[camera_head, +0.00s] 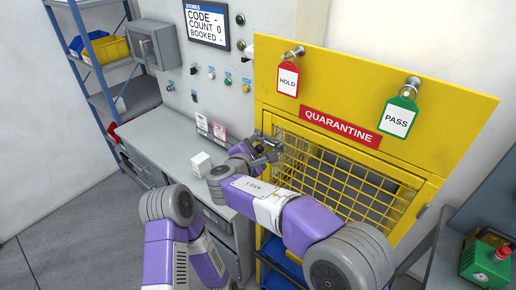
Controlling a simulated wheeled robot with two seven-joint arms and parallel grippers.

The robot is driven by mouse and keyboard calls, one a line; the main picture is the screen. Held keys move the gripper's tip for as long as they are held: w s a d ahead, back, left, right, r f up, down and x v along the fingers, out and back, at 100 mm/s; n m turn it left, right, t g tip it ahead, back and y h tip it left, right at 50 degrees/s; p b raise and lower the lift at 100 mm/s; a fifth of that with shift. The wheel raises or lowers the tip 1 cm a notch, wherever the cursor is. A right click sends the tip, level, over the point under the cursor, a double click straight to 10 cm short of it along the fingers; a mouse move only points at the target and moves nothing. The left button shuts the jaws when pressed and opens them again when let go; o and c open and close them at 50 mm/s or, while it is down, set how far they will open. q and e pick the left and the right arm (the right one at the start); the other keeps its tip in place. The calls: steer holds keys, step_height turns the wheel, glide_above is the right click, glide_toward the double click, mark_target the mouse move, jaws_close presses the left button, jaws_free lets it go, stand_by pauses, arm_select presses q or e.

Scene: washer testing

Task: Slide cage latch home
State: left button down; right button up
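The yellow quarantine cage (440,165) has a wire mesh door (345,185) that looks closed. My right arm reaches across the front of the cage to the door's upper left edge. My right gripper (266,151) is there, at or very close to a small dark and metal fitting, probably the latch. The gripper and my wrist hide most of that fitting, so I cannot tell the latch's position or whether the fingers grip it. My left arm shows at the lower middle, bent downward, and its gripper is out of view.
A grey bench (165,135) with a small white box (201,164) stands left of the cage. Red HOLD (288,80) and green PASS (398,120) tags hang above the door. A blue bin (283,262) sits below. A green device (487,262) stands at the lower right.

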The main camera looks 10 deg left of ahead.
steer(key=v, duration=0.7)
steer(key=shift+s+b, duration=0.3)
steer(key=shift+b, duration=0.15)
steer(key=s+d+f+m+g+b, duration=0.15)
steer(key=d+f+g, duration=0.25)
steer(key=f, duration=0.7)
steer(key=s+d+f+m+g+y, duration=0.1)
steer(key=s+d+f+m+g, duration=0.2)
steer(key=f, duration=0.8)
steer(key=d+f+m+g+b, duration=0.1)
steer(key=d+f+g, duration=0.35)
steer(key=f, duration=0.65)
steer(key=s+d+f+m+g+y+b, duration=0.1)
steer(key=s+d+f+m+y, duration=0.1)
steer(key=s+d+f+m, duration=0.5)
steer(key=s+d+f+m+g+y+b, duration=0.1)
steer(key=s+d+f+m+y, duration=0.2)
steer(key=s+f+m, duration=0.9)
steer(key=d+m, duration=0.3)
steer(key=shift+d+g, duration=0.35)
steer(key=shift+d, duration=0.05)
steer(key=shift+f, duration=0.15)
